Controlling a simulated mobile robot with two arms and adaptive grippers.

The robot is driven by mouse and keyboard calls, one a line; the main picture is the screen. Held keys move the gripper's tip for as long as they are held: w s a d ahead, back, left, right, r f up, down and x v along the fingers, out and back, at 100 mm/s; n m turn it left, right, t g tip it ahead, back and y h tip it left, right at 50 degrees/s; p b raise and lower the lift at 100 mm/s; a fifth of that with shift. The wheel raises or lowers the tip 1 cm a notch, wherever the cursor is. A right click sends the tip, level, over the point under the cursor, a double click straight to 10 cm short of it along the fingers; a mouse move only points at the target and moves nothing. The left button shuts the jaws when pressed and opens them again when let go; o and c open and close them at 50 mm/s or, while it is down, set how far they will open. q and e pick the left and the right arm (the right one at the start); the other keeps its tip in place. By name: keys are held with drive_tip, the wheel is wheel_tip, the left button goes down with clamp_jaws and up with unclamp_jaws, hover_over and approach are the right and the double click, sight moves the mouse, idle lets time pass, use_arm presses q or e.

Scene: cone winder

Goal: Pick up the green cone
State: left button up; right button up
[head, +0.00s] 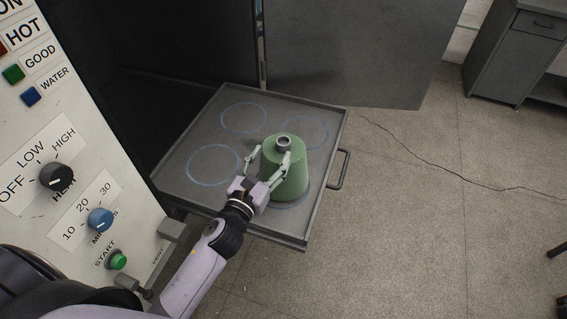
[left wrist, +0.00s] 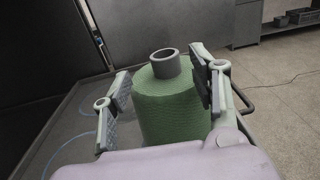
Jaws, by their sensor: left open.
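The green cone (head: 287,176) stands upright on the grey tray (head: 205,127), over the ring nearest the tray's front right. A grey tube end sticks out of its top. My left gripper (head: 268,164) is at the near left side of the cone, its fingers spread to either side. In the left wrist view, the cone (left wrist: 172,103) stands between the two open fingers (left wrist: 165,92). A gap shows between the left finger and the cone; the right finger is close to it, and I cannot tell if it touches. My right gripper is not in view.
The tray has a raised rim, a handle (head: 343,169) on its right side, and several blue rings, the others empty. A control panel (head: 75,150) with knobs and buttons stands at the left. A grey cabinet (head: 512,50) is at the back right.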

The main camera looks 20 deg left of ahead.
sight(280, 146)
use_arm(q)
drive_tip(key=w, duration=0.2)
drive_tip(key=w+d+p, duration=0.1)
drive_tip(key=w, duration=0.2)
drive_tip(key=shift+w+d+f, duration=0.1)
drive_tip(key=shift+w+f, duration=0.1)
drive_tip(key=shift+w, duration=0.15)
drive_tip(key=shift+s, duration=0.1)
drive_tip(key=shift+c, duration=0.5)
clamp_jaws()
drive_tip(key=shift+r, duration=0.15)
